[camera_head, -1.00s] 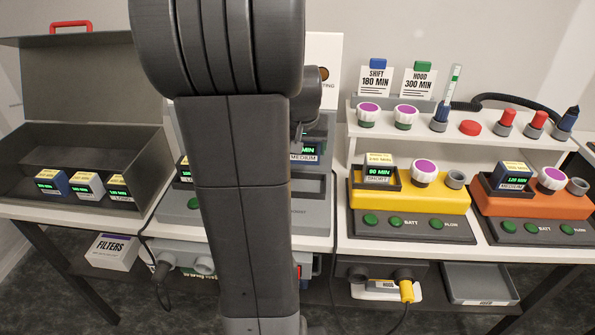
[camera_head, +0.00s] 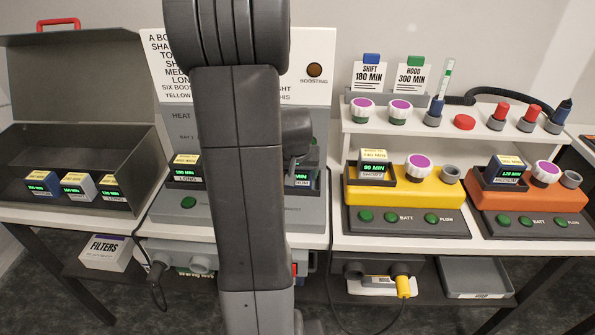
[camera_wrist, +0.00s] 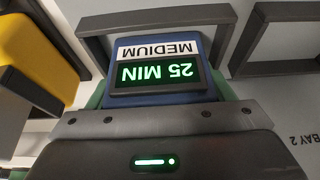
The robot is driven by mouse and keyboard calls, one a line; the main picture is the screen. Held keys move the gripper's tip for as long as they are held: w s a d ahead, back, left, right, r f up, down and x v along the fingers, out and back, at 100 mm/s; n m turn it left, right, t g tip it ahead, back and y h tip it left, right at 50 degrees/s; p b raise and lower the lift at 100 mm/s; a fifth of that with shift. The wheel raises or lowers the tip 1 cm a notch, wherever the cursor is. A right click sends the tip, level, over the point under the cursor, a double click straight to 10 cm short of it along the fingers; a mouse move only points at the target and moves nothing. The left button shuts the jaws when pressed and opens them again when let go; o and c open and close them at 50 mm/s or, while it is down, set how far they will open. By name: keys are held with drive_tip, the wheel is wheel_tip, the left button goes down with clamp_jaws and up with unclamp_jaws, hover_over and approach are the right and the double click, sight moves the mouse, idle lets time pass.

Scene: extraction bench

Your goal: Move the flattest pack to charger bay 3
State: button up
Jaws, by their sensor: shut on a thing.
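My gripper (camera_wrist: 165,97) is shut on a blue pack (camera_wrist: 165,48) marked MEDIUM, with a green 25 MIN display, upside down in the wrist view. The pack's side also shows right of my arm in the head view (camera_head: 301,179). It is at the grey frame (camera_wrist: 105,22) of the bay beside the one marked BAY 2; whether it rests on the bay floor cannot be told. The grey charger (camera_head: 165,215) is partly hidden behind my arm. A LONG pack (camera_head: 186,172) stands in its left bay.
The open case (camera_head: 40,145) at left holds three packs. A yellow unit (camera_head: 425,197) with a SHORT pack (camera_head: 373,166) stands close right of the charger. An orange unit (camera_head: 540,200) holds a MEDIUM pack (camera_head: 504,172). The empty frame (camera_wrist: 275,68) of bay 2 adjoins the held pack's bay.

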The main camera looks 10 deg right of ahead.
drive_tip(key=o, duration=1.1)
drive_tip(key=shift+f, duration=0.1)
drive_tip(key=shift+s+r, duration=0.1)
drive_tip(key=shift+r, duration=0.5)
drive_tip(key=v, duration=1.1)
drive_tip(key=shift+s+a, duration=0.1)
drive_tip(key=shift+s, duration=0.05)
